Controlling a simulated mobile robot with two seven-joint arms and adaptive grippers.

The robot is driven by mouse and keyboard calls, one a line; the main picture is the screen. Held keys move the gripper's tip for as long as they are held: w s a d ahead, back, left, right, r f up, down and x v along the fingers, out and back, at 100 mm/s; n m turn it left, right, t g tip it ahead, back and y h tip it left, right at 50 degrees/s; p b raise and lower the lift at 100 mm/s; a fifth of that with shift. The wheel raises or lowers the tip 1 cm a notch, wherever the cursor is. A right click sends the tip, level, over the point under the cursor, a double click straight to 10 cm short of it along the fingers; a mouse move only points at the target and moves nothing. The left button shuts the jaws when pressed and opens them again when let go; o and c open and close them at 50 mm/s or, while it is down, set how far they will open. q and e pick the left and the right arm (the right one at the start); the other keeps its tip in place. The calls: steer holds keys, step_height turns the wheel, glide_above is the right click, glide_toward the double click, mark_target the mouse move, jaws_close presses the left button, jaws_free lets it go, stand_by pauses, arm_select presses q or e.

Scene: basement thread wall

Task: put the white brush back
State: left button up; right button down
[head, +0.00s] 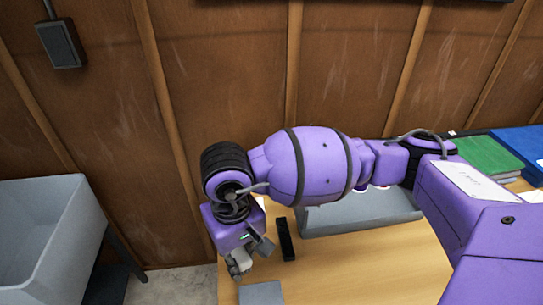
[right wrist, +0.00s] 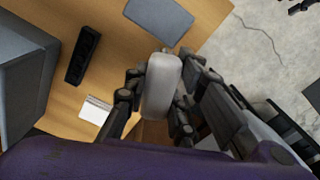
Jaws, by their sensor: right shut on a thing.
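The white brush (right wrist: 162,85) shows in the right wrist view as a pale, rounded block between the fingers of my right gripper (right wrist: 160,100). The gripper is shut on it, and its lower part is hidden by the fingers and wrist. In the head view my right gripper (head: 242,262) hangs at the left end of the wooden table (head: 340,265), with a small whitish part of the brush (head: 239,260) at its fingers. I cannot tell whether the brush touches the table. My left gripper is not in view.
A black slotted block (head: 286,240) and a flat grey plate (head: 262,293) lie close by. A grey bin or tray (head: 350,215) stands behind my arm. Green (head: 485,156) and blue (head: 525,142) flat items lie right. A grey tub (head: 50,235) stands left, past a floor gap.

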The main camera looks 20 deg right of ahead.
steer(key=w+d+f, duration=0.1)
steer(key=w+f, duration=0.1)
steer(key=w+d+f, duration=0.4)
steer(key=shift+d+f+p, duration=0.1)
steer(key=shift+f+p, duration=0.2)
steer(key=shift+f, duration=0.1)
steer(key=shift+w+d+f, duration=0.1)
steer(key=shift+w+f, duration=0.05)
steer(key=shift+f, duration=0.8)
steer(key=shift+w+d+f, duration=0.1)
steer(key=shift+w+f, duration=0.05)
steer(key=shift+f, duration=0.75)
steer(key=shift+f, duration=0.25)
steer(key=c, duration=1.5)
jaws_free()
steer(key=shift+r, duration=0.15)
step_height(320, 180, up, 12)
steer(key=shift+r, duration=0.15)
